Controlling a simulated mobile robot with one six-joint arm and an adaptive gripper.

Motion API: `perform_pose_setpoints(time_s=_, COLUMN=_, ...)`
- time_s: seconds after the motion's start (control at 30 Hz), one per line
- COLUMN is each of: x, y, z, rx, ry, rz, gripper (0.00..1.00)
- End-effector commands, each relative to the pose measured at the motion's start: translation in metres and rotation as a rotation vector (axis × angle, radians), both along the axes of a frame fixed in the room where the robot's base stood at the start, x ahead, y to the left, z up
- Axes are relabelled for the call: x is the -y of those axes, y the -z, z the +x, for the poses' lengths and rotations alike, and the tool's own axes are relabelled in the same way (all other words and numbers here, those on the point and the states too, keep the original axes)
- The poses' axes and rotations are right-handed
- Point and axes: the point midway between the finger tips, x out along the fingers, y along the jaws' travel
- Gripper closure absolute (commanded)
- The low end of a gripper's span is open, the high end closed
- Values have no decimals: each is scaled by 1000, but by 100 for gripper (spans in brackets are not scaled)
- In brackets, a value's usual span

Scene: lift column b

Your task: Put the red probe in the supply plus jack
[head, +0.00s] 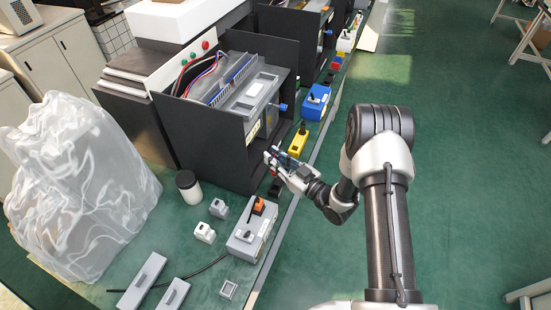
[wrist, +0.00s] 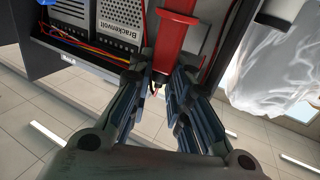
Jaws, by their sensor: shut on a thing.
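My gripper (head: 276,163) is beside the open front of a black cabinet in the head view. In the wrist view my gripper (wrist: 160,88) is shut on the red probe (wrist: 174,38), whose long red body runs from the fingertips up to the top edge. A short thin tip shows between the fingers. Behind it is a pale perforated supply unit (wrist: 119,22) labelled "Brackenvolt", with coloured wires at its left. The probe is too small to make out surely in the head view. I cannot pick out the plus jack in either view.
The black cabinet (head: 225,150) stands left of my gripper. A yellow device (head: 298,142) and a blue device (head: 315,103) lie along the bench edge.

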Motion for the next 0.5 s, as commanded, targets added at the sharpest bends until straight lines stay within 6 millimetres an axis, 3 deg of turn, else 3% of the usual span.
perform_pose_setpoints(time_s=0.37, x=2, y=1, z=0, rx=2, ry=-29, rz=-2, gripper=100)
perform_pose_setpoints(time_s=0.5, x=1, y=13, z=0, rx=0, ry=-28, rz=-1, gripper=100)
